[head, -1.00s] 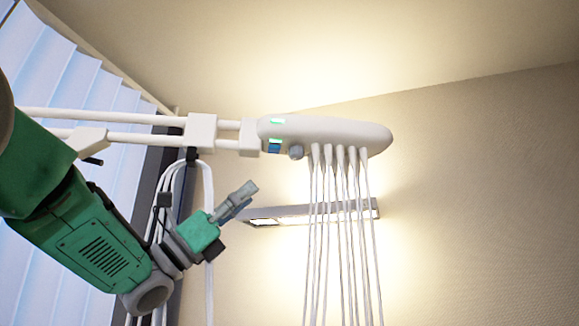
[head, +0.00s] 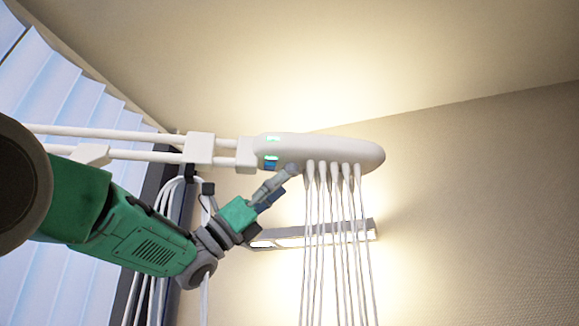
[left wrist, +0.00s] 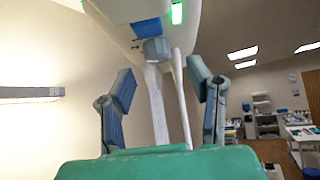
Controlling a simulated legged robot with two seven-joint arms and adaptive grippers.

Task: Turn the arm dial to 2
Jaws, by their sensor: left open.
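The white arm head (head: 335,150) hangs at the end of two white rails, with green lights and a blue patch at its left end. The dial is a small grey knob (left wrist: 155,49) under the head, seen in the left wrist view beside the blue patch. My left gripper (head: 279,182) is just below the knob in the head view and partly covers it. In the left wrist view its two fingers (left wrist: 163,85) are open, with the knob beyond and between them; I cannot tell whether they touch it. The dial's number is not readable. My right gripper is not in view.
Several white cables (head: 335,230) hang from the head just right of my left gripper. A lit wall lamp (head: 315,236) is behind them. More white cables loop below the rails (head: 120,150). A shelf and table stand far off in the left wrist view.

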